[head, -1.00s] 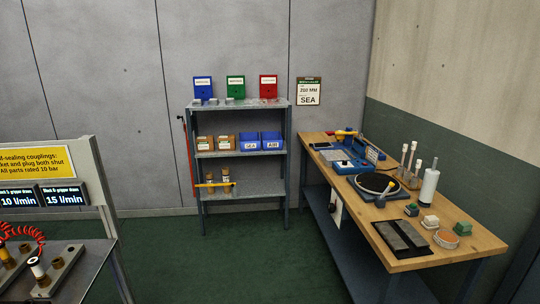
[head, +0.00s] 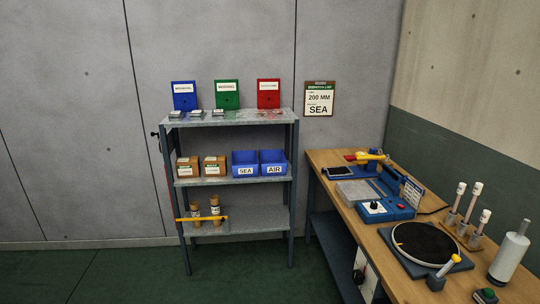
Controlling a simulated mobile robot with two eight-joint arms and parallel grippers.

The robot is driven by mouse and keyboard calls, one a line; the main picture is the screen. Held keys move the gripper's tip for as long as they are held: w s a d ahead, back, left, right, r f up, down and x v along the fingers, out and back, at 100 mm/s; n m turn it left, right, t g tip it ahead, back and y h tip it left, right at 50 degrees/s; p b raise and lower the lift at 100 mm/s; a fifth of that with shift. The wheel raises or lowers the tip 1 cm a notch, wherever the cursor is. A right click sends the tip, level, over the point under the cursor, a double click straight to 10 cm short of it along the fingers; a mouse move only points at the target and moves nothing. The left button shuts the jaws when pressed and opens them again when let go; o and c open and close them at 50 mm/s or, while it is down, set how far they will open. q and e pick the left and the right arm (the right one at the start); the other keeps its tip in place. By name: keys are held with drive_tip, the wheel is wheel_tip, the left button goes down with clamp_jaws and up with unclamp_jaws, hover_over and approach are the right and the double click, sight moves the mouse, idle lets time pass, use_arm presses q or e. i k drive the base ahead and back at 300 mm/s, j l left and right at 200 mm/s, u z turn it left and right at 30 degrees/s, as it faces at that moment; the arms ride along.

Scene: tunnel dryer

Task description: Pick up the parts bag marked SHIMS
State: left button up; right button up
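No bag that I can read as SHIMS shows in the head view. Small pale items (head: 196,114) lie on the top shelf of the grey rack (head: 245,118), too small to tell whether they are bags. On the middle shelf stand two small brown boxes (head: 187,168) with white labels whose print is too small to read. Beside them are two blue bins, one marked SEA (head: 245,163) and one marked AIR (head: 273,162); their contents are hidden. Neither of my grippers is in view.
Blue, green and red labelled panels (head: 228,95) stand on the rack's top. Two brown cylinders (head: 215,209) and a yellow bar (head: 203,219) are low on it. A wooden workbench (head: 365,235) with tools stands at right. Green floor (head: 110,275) is clear at left.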

sight(278, 112)
drive_tip(key=i, duration=1.7)
drive_tip(key=i+u, duration=0.1)
drive_tip(key=i, duration=0.75)
drive_tip(key=i+l+u, duration=0.15)
drive_tip(key=i, duration=0.65)
